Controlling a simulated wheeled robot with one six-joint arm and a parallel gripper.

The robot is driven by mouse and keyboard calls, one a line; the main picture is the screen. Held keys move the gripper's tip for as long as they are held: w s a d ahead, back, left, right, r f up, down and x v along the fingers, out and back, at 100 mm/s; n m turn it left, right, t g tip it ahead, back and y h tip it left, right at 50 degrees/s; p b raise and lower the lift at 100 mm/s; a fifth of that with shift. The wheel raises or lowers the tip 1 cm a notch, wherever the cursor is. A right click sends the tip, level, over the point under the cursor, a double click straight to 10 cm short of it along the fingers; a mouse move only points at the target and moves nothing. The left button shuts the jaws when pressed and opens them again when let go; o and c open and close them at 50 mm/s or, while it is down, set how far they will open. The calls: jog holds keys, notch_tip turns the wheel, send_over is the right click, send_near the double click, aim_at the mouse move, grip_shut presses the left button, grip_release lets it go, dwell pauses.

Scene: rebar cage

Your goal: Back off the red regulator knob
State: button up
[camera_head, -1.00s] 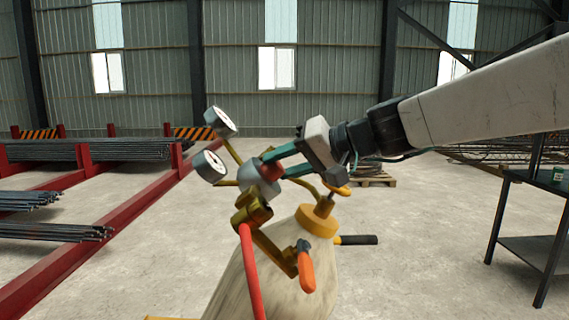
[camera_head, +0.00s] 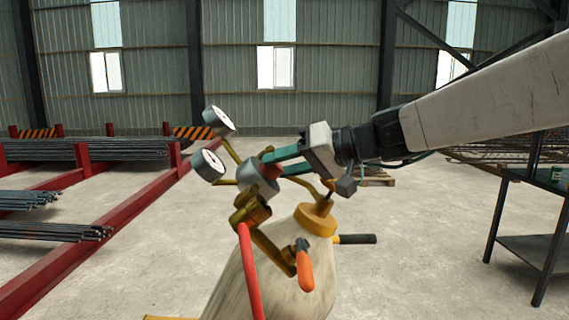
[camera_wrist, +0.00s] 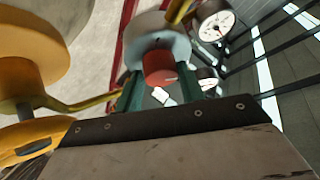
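The red regulator knob (camera_wrist: 158,66) sticks out of the grey regulator body (camera_wrist: 158,42) in the wrist view. In the head view the knob (camera_head: 271,171) shows partly, behind the fingers. My gripper (camera_wrist: 160,78) has two teal fingers, one on each side of the knob, with a small gap visible in the wrist view. It looks open around the knob; contact is not visible. In the head view my gripper (camera_head: 272,162) reaches in from the right. The regulator sits on brass fittings above a pale cylinder (camera_head: 270,275), with two round gauges (camera_head: 219,121) (camera_head: 208,165) to its left.
A red hose (camera_head: 249,270) and an orange-handled torch part (camera_head: 305,270) hang below the regulator. A yellow valve collar (camera_head: 315,219) tops the cylinder. Red racks (camera_head: 100,213) with rebar stand left, a dark shelf table (camera_head: 535,180) right.

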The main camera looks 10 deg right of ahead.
jog(key=shift+o, duration=1.4)
jog(key=v, duration=0.8)
